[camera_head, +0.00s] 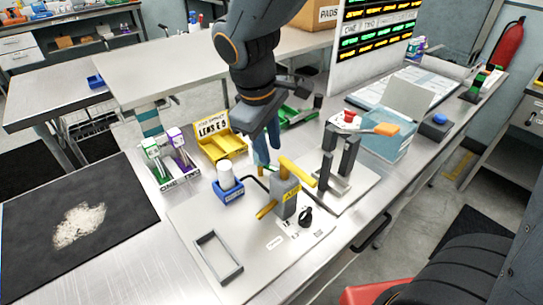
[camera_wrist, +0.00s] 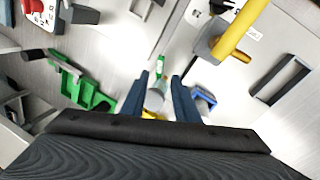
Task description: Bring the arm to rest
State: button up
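My gripper (camera_head: 262,160) is at the end of my dark arm, which reaches down from the top over the middle of the bench. Its blue fingers hang behind the grey block with the yellow handle and to the right of the yellow bin. In the wrist view my gripper (camera_wrist: 160,77) shows two blue fingers apart, with a clear gap. A pale, partly hidden thing (camera_wrist: 155,98) shows between them; it appears to lie beyond the fingers, not gripped.
The grey block with a yellow handle (camera_head: 285,197) stands close in front of the gripper. A blue holder with a white cup (camera_head: 228,188), a yellow bin (camera_head: 222,147), a green tray (camera_head: 298,116) and a dark two-post stand (camera_head: 338,160) surround it. A clear tank (camera_head: 388,140) is further right.

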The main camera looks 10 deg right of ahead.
jog(key=shift+v, duration=0.75)
jog(key=shift+r, duration=0.1)
